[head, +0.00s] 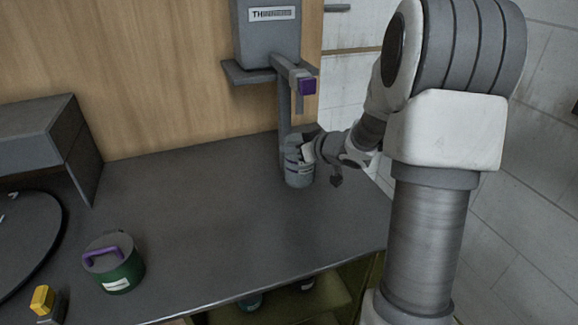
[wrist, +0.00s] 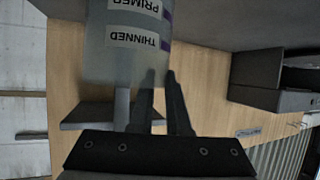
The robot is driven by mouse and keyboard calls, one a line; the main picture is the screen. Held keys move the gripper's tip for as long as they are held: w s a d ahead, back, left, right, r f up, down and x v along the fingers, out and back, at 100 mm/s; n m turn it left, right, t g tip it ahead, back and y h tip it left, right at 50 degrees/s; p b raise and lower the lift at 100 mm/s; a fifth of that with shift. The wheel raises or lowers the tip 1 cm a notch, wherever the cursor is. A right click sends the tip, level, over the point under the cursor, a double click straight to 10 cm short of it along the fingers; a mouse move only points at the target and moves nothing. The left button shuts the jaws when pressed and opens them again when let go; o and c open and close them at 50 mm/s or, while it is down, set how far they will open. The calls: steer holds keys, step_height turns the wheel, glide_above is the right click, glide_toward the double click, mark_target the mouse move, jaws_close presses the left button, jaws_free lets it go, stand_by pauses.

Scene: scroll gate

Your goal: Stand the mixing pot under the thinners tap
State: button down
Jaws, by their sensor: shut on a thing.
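The mixing pot (head: 299,175), a grey cylinder, is at the back right of the dark counter, below the thinners tap. In the wrist view the pot (wrist: 120,65) fills the upper left, its "PRIMED" and "THINNED" labels upside down with purple marks beside them. The tap (head: 308,87) has a purple handle and hangs in front of the grey "TH..." tank (head: 267,35). My gripper (head: 310,150) reaches in from the right and is shut on the pot near its top. In the wrist view its fingers (wrist: 160,85) overlap the pot's edge. I cannot tell whether the pot touches the counter.
A grey post (head: 284,115) rises close behind the pot. A green can (head: 114,268) with a purple handle stands front left, near a yellow-topped object (head: 43,299). A black disc (head: 25,245) and grey box (head: 35,135) are at the left. The counter's middle is clear.

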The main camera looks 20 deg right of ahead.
mark_target(294, 160)
steer(key=shift+w+a+f, duration=0.15)
steer(key=shift+w+f, duration=0.05)
steer(key=shift+f, duration=0.15)
steer(key=shift+f+b, duration=0.8)
steer(key=shift+f, duration=1)
steer(key=c, duration=0.9)
jaws_free()
steer(key=shift+f, duration=0.1)
steer(key=shift+r, duration=0.25)
steer(key=p+v, duration=0.2)
steer(key=v, duration=1)
steer(key=shift+f+p, duration=0.15)
steer(key=shift+p, duration=0.15)
